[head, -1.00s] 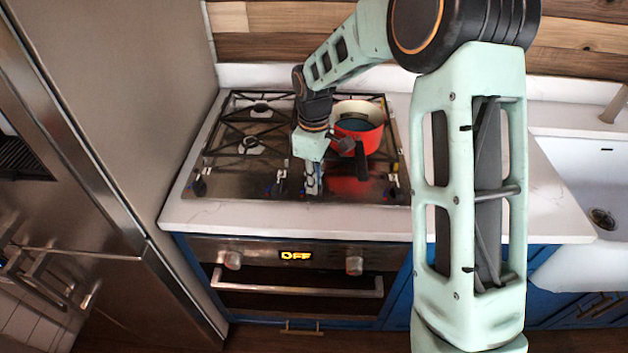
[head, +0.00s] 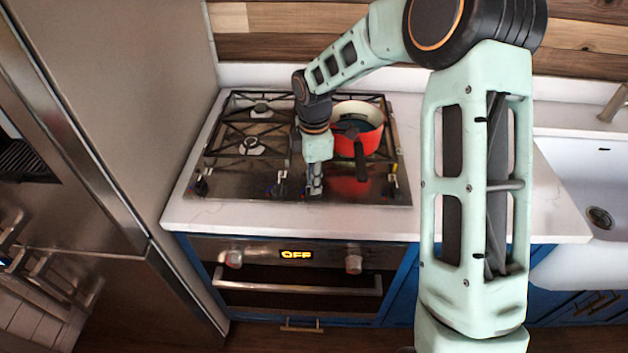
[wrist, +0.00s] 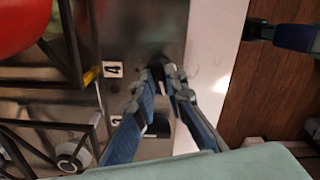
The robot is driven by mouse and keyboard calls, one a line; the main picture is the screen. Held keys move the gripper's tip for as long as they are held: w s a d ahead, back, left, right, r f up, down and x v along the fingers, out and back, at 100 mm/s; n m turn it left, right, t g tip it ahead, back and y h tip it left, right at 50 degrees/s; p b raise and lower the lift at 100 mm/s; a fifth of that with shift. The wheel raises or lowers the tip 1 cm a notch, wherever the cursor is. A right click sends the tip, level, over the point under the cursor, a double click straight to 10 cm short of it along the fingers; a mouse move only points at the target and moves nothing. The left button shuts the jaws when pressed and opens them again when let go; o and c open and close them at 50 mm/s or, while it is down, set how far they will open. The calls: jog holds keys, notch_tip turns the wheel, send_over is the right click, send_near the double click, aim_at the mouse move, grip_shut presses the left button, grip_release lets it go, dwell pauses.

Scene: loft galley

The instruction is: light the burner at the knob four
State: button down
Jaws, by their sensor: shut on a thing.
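The gas hob (head: 235,183) has knobs along its front edge. In the wrist view, a white label with a 4 (wrist: 112,69) lies beside a dark knob, knob four (wrist: 157,70). My gripper (wrist: 165,74) points down, with its fingertips shut on this knob. In the head view my gripper (head: 315,187) is at the hob's front edge, hiding the knob. A red pot (head: 357,128) with a dark handle stands on the right-hand grate, behind and right of my gripper. I see no flame at any burner.
A second knob (wrist: 158,125) sits close by, below the held one in the wrist view. The pot's handle (head: 360,160) reaches forward just right of my gripper. The oven display (head: 296,255) reads OFF. The fridge (head: 130,120) stands left, the sink (head: 590,180) right.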

dwell(0.4)
jog(key=c, duration=2)
grip_release()
jog(key=shift+o, duration=0.2)
jog(key=shift+r, duration=0.1)
notch_tip(320, 180, up, 12)
